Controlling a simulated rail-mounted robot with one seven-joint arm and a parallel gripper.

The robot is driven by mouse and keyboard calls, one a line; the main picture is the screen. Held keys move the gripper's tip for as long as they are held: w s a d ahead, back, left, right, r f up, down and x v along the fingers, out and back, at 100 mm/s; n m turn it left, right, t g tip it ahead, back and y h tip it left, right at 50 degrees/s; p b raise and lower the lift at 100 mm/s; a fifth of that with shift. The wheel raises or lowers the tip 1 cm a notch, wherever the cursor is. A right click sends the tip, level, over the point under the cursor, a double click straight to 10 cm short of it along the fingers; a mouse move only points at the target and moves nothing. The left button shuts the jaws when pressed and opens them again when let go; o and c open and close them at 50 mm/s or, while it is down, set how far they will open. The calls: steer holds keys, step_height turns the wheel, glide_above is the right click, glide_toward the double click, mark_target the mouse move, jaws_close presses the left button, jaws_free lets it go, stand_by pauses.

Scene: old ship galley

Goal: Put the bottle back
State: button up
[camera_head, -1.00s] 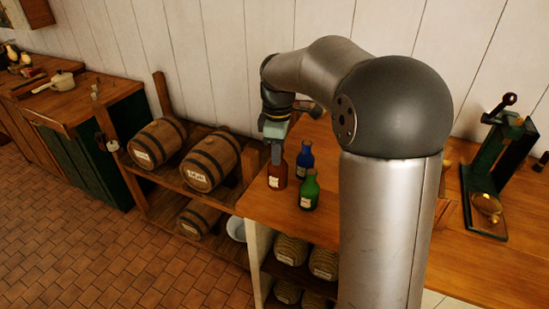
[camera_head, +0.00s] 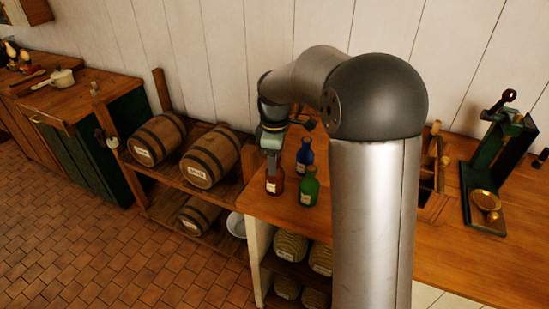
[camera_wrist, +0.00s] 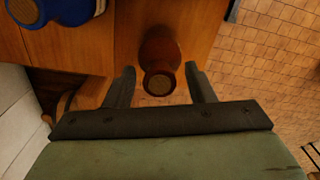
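A red-brown bottle (camera_head: 274,184) with a pale label stands upright near the left end of the wooden counter. My gripper (camera_head: 273,168) is directly above it, pointing down. In the wrist view my gripper (camera_wrist: 160,72) is open, with one finger on each side of the neck of the brown bottle (camera_wrist: 160,50). Gaps show between the neck and both fingers. A blue bottle (camera_head: 304,158) stands behind and to the right, and a green bottle (camera_head: 309,188) stands to the right. The blue bottle (camera_wrist: 52,12) also shows at the wrist view's top left.
The counter (camera_head: 275,212) ends just left of the bottles. Barrels (camera_head: 210,160) lie on a lower rack to the left. My arm hides part of the counter. A wooden rack (camera_head: 432,185) and a green device with a brass pan (camera_head: 490,170) stand to the right.

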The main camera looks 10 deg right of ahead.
step_height(320, 180, up, 12)
steer(key=s+f+m, duration=0.4)
steer(key=s, duration=0.6)
steer(key=s+f+m, duration=0.5)
steer(key=s, duration=0.4)
steer(key=s+f+m, duration=0.4)
steer(key=s, duration=0.6)
step_height(320, 180, down, 23)
steer(key=b, duration=2.1)
steer(key=shift+w+a+r, duration=0.1)
steer(key=shift+w+r, duration=0.05)
steer(key=shift+r, duration=0.05)
